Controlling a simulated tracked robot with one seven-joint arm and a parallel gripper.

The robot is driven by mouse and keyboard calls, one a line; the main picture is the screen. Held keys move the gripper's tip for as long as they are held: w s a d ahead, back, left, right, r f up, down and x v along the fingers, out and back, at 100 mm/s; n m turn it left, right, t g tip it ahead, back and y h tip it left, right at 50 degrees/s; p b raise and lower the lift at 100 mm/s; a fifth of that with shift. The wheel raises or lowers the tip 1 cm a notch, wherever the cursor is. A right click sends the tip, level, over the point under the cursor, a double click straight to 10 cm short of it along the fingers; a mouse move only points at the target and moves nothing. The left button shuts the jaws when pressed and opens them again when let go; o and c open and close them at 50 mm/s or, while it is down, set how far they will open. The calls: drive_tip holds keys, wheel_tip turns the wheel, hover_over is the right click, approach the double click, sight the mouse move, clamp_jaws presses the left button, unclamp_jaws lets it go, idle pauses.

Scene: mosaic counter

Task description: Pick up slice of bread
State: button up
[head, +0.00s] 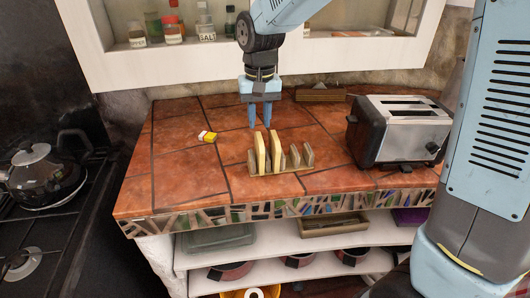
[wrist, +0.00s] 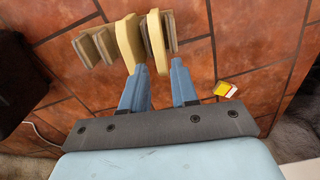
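Two pale yellow bread slices stand upright in a brown slotted rack on the tiled counter. In the head view the left slice (head: 260,153) and right slice (head: 275,150) fill the left part of the rack (head: 308,155). My gripper (head: 260,127) points down behind the slices, fingers apart and empty. In the wrist view, the gripper (wrist: 160,68) shows open below the two slices. One slice (wrist: 156,42) lines up between the fingertips, and the other slice (wrist: 129,42) is just left, in line with the left fingertip. I cannot tell the height gap or any contact.
A black and silver toaster (head: 398,133) stands right of the rack. A small yellow and white item (head: 207,136) lies on the counter (head: 180,170) to the left. A wooden box (head: 319,95) is at the back. A kettle (head: 45,175) sits on the stove at left.

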sight(260, 136)
drive_tip(key=shift+f, duration=3.7)
drive_tip(key=c, duration=0.4)
drive_tip(key=shift+r, duration=0.1)
